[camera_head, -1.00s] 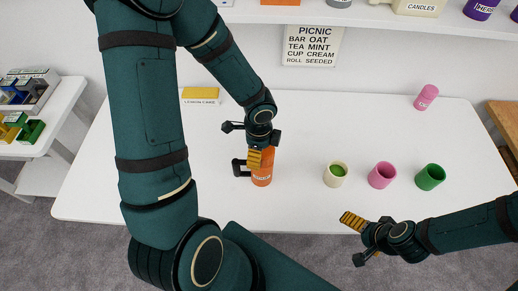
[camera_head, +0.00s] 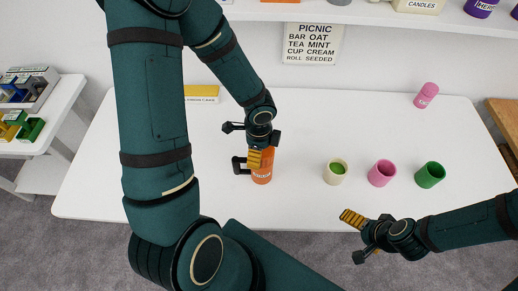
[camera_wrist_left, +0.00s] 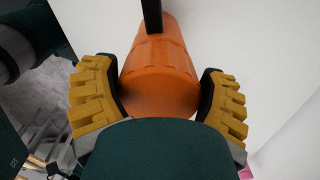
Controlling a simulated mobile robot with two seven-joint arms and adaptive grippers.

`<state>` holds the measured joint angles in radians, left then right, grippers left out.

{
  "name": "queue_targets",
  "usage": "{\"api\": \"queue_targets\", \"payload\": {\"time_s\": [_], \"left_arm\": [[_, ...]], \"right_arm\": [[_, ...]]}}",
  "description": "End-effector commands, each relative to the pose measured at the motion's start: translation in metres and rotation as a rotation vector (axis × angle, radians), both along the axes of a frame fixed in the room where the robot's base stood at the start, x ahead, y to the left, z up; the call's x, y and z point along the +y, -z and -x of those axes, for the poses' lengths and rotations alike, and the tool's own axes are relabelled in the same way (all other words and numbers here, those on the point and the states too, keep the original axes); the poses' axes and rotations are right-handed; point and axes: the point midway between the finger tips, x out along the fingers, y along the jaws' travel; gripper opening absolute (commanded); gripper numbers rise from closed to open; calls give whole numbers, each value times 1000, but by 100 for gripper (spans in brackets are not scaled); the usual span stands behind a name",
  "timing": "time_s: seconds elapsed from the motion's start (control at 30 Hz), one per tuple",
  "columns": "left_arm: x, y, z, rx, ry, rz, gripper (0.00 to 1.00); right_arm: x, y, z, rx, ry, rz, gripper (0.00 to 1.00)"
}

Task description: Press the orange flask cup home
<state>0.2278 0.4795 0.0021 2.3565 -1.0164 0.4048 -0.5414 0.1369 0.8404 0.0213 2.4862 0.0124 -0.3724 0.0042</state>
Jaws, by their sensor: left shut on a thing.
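The orange flask (camera_head: 262,172) stands upright on the white table, left of the cups, with a black handle on its left side. My left gripper (camera_head: 256,158) is over its top from above. In the left wrist view its ribbed yellow fingers lie on both sides of the orange cup (camera_wrist_left: 160,88) and are shut on it. A seam runs across the orange body there; whether the cup sits fully down cannot be told. My right gripper (camera_head: 362,236) is open and empty near the table's front edge, apart from the flask.
A cream cup (camera_head: 335,173) with green inside, a pink cup (camera_head: 382,173) and a green cup (camera_head: 430,175) stand to the right. A yellow-topped box (camera_head: 202,93) lies at the back left. A shelf (camera_head: 300,13) overhangs the back.

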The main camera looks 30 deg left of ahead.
Motion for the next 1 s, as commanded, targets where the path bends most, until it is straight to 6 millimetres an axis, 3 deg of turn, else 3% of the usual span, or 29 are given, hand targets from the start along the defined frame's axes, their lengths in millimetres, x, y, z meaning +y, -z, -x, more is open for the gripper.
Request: {"api": "queue_targets", "payload": {"time_s": [0.43, 0.47, 0.5, 0.83, 1.0], "left_arm": [[0, 5, 0, 1, 1, -2, 52], [0, 5, 0, -1, 0, -1, 87], [0, 4, 0, -1, 0, -1, 100], [0, 1, 0, -2, -1, -1, 100], [1, -18, -1, -6, -4, -2, 100]], "right_arm": [[0, 0, 0, 0, 0, 0, 100], [0, 0, 0, 0, 0, 0, 100], [0, 0, 0, 0, 0, 0, 100], [0, 0, 0, 0, 0, 0, 100], [0, 0, 0, 0, 0, 0, 100]]}}
